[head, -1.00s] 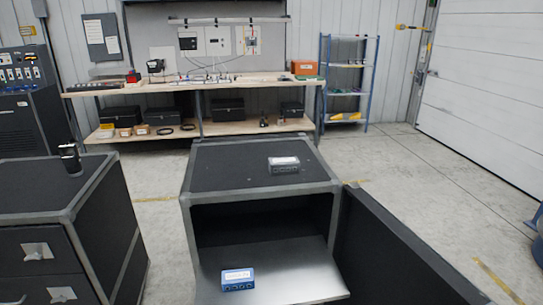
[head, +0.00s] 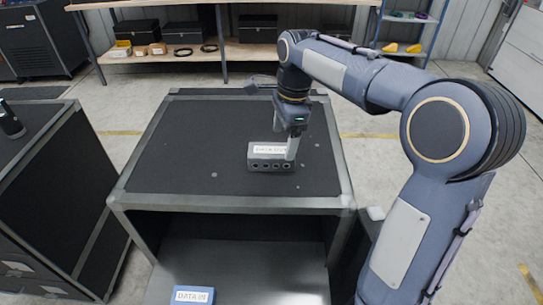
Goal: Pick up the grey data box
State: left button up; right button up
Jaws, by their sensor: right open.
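The grey data box (head: 268,163) lies on the black top of the middle case (head: 200,150), with a white label reading "DATA" and a row of round ports on its front. My right gripper (head: 284,148) points down at the box from above, open. One finger shows in front of the box's right end and the other near its back edge. Whether the fingers touch the box cannot be told. The gripper hides part of the box's right side. My left gripper is not in view.
A blue data box (head: 193,295) sits on the metal shelf below. Another black case (head: 50,170) with a dark object (head: 11,122) on it stands at left. A workbench (head: 150,50) and blue rack (head: 405,18) stand behind. The case top around the grey box is clear.

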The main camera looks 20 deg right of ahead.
aim_at(271, 150)
jog(key=w+m, duration=0.1)
jog(key=w, duration=0.1)
jog(key=w+a+m+h, duration=0.1)
jog(key=shift+w+f+m+g, duration=0.2)
jog(key=shift+m+g, duration=0.1)
jog(key=shift+w+a+f, duration=0.1)
jog(key=shift+w+f, duration=0.05)
jog(key=shift+m, duration=0.3)
jog(key=f, duration=0.7)
jog(key=shift+a+f, duration=0.2)
jog(key=shift+a, duration=0.05)
jog(key=c, duration=1.4)
jog(key=shift+r, duration=0.1)
jog(key=shift+c, duration=0.4)
